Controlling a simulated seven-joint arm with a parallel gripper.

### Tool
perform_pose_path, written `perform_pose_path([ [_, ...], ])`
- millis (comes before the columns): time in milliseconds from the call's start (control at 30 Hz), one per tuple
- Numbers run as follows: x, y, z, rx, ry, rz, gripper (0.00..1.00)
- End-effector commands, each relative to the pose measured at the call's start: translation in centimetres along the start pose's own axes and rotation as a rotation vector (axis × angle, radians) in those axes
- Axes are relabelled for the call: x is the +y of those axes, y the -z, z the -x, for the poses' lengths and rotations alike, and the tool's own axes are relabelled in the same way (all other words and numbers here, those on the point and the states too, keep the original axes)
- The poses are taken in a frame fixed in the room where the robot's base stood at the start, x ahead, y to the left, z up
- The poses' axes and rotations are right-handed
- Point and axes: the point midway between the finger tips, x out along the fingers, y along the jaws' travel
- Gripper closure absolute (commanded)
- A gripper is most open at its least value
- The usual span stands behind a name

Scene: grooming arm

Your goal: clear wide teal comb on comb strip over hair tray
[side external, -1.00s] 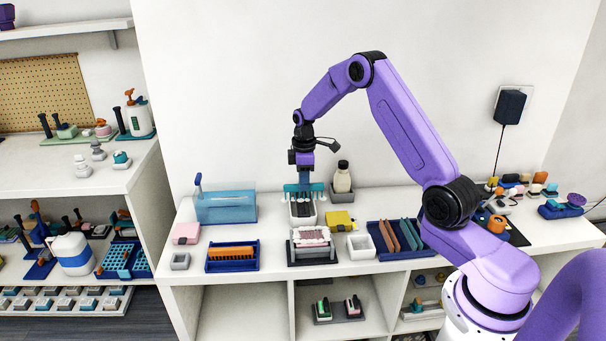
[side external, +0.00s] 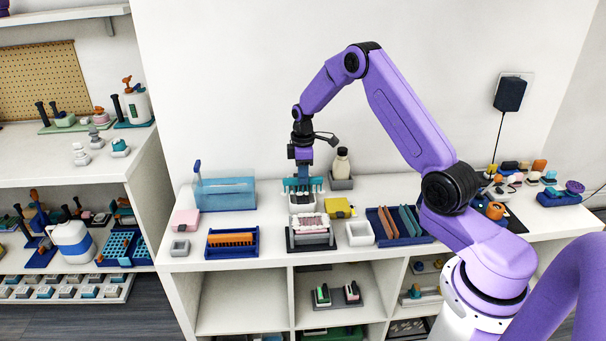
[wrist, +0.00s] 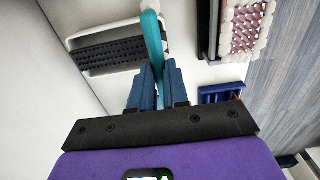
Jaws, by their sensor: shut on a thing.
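My gripper (side external: 303,177) is shut on the wide teal comb (side external: 318,184), which spans crosswise below it in the side view. In the wrist view the teal comb (wrist: 151,42) shows edge-on between my blue fingers (wrist: 158,88). The white hair tray (side external: 302,208) is directly below the comb. In the wrist view the tray (wrist: 72,42) has a dark, ridged comb strip (wrist: 105,55) across it. The comb overlaps the strip's right end in that view. I cannot tell whether the comb touches the strip, and its teeth are mostly hidden.
A pink-and-white padded piece (side external: 311,222) on a dark stand is in front of the tray. A bottle (side external: 342,164) stands behind right, and a yellow block (side external: 339,208) lies at right. A blue rack with an orange comb (side external: 231,239) and a clear blue box (side external: 225,194) are at left.

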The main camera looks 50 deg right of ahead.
Motion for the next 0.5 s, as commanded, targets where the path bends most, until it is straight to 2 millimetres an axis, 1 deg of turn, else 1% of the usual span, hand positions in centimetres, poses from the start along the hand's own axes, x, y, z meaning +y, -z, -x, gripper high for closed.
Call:
perform_pose_path([
  [500, 0.01, 0.01, -1.07, 0.0, 0.0, 0.0, 1.0],
])
